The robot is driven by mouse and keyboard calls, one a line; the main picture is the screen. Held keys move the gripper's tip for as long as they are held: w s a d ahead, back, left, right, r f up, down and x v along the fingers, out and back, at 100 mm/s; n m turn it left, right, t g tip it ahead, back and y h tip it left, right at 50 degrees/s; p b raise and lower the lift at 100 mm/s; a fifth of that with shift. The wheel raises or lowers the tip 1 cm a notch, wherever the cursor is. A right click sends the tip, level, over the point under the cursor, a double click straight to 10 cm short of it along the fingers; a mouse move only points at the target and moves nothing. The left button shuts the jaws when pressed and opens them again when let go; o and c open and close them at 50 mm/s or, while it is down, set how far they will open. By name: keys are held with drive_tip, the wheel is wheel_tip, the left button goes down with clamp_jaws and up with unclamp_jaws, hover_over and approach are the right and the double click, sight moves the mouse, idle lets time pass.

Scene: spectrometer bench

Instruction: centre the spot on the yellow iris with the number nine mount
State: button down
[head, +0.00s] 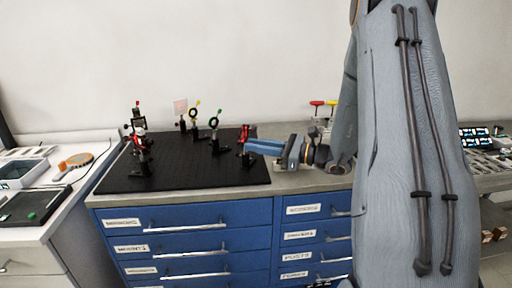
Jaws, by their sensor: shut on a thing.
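The yellow iris (195,107), a small yellow ring on a black post, stands toward the back of the black breadboard (190,177). A red-and-black mount (244,134) stands near the board's right edge. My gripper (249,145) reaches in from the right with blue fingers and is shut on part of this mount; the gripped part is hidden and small. No number can be read on any mount, so I cannot tell which is number nine. A faint pinkish card (180,106) stands left of the yellow iris. I cannot make out a spot on the iris.
A green iris (214,119) stands between the yellow iris and my gripper. More red-and-black mounts (138,134) stand at the board's left. The board's front middle is clear.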

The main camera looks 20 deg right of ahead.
drive_tip(key=c, duration=1.7)
unclamp_jaws()
drive_tip(key=shift+c, duration=0.2)
drive_tip(key=b+v, duration=0.2)
drive_tip(key=v, duration=0.6)
drive_tip(key=shift+a, duration=0.1)
